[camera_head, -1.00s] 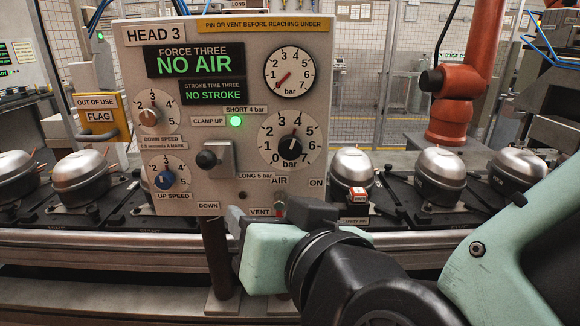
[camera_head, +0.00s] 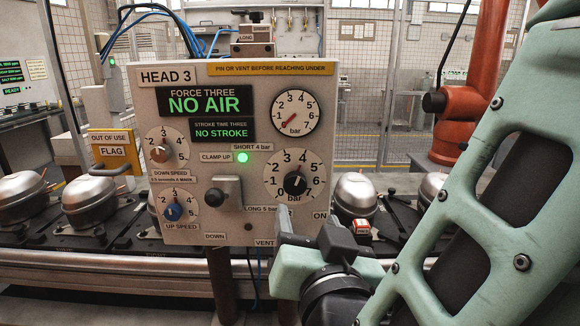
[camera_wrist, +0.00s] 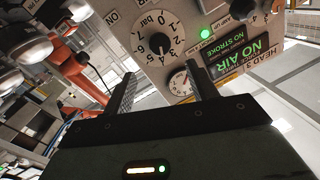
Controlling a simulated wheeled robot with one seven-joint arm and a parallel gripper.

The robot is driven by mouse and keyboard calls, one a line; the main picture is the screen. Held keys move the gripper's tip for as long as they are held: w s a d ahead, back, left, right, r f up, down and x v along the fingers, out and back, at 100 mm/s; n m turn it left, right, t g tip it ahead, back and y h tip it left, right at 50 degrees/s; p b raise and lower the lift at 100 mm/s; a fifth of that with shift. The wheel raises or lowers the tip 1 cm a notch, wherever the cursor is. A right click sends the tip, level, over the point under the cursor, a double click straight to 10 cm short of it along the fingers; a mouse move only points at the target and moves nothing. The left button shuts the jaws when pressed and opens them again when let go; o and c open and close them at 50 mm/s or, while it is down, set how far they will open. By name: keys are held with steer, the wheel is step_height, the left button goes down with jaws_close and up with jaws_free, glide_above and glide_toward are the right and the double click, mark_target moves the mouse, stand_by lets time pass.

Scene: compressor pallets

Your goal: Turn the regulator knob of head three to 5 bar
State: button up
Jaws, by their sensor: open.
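The HEAD 3 panel (camera_head: 185,78) faces me. The knob also shows in the wrist view (camera_wrist: 160,44), beyond my fingers. The round pressure gauge (camera_head: 296,112) above it has a red needle at the low end. My gripper (camera_head: 308,233) is open and empty, below and in front of the dial. In the wrist view its two fingers (camera_wrist: 160,72) stand apart, with the knob beyond the gap, not touched.
A lever with a black ball (camera_head: 214,197) sticks out left of the dial. Speed knobs (camera_head: 172,212) are further left. Compressors (camera_head: 355,195) stand on the conveyor on both sides of the panel. An orange robot arm (camera_head: 465,125) stands at the back right.

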mark_target(296, 185)
steer(key=w+p, duration=0.1)
steer(key=w, duration=0.6)
steer(key=w+a+p, duration=0.1)
steer(key=w, duration=0.3)
steer(key=shift+w+a+p, duration=0.1)
steer(key=shift+w+p, duration=0.1)
steer(key=shift+p, duration=0.15)
steer(key=shift+c, duration=0.4)
steer(key=c, duration=0.9)
